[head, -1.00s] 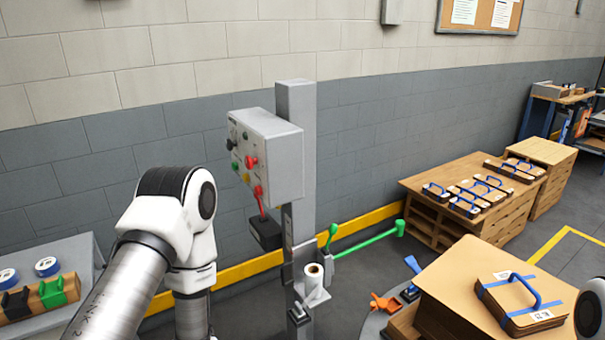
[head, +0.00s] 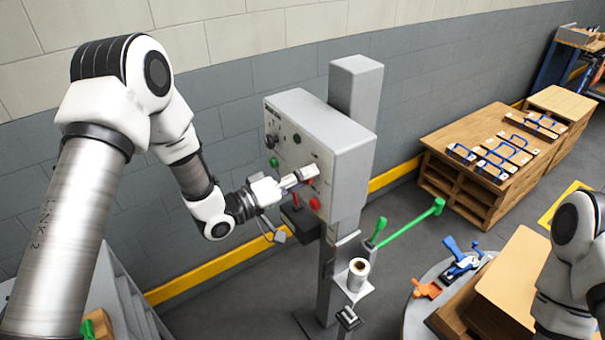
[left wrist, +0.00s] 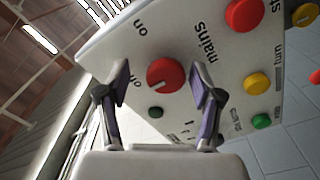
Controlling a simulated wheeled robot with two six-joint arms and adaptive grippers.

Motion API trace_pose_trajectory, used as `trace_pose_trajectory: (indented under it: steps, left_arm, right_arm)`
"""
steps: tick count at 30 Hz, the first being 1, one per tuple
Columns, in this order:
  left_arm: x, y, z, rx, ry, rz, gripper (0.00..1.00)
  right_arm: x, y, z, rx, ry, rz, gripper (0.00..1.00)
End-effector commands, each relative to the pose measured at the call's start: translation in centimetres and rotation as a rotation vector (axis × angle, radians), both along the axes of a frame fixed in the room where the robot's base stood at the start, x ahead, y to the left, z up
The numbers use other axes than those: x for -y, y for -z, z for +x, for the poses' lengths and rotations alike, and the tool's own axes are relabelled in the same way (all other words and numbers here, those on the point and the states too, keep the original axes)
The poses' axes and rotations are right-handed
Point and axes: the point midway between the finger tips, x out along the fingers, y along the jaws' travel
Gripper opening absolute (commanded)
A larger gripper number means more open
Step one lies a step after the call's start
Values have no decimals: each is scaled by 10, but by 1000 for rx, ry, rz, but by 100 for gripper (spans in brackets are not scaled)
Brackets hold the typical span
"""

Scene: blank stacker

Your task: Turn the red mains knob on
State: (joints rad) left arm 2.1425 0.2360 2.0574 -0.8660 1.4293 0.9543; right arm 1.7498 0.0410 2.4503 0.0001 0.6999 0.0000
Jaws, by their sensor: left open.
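The red mains knob (left wrist: 163,76) is on a light grey control panel (head: 323,150), with "on", "off" and "mains" printed around it. Its white pointer line slants to the lower left in the left wrist view, on the side of the "off" label. My left gripper (head: 302,179) is at the panel face. In the left wrist view its two fingers (left wrist: 160,82) are open, one on each side of the knob, with gaps showing. I cannot tell how deep they reach around it. In the head view the gripper hides much of the knob. My right gripper is out of view.
Another red control (left wrist: 245,13) and yellow (left wrist: 257,83) and green (left wrist: 261,121) ones sit beside the mains knob. A grey post (head: 357,85) carries the panel. A green lever (head: 410,222) and a white roll (head: 358,272) are below.

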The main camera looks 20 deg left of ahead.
Motion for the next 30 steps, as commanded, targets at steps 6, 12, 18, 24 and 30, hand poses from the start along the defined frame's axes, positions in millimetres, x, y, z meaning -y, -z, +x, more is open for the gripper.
trace_pose_trajectory:
  steps: [6,12,18,24,30]
  left_arm:
    - [0,1,0,0,-1,0,62]
    - [0,2,0,-2,-2,2,6]
    - [0,2,0,-2,1,4,6]
    - [0,5,-1,15,1,31,6]
    - [1,7,-1,71,2,106,6]
  right_arm:
    - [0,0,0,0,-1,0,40]
    - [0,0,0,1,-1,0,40]
    - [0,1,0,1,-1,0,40]
    - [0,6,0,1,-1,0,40]
    - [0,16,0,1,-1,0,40]
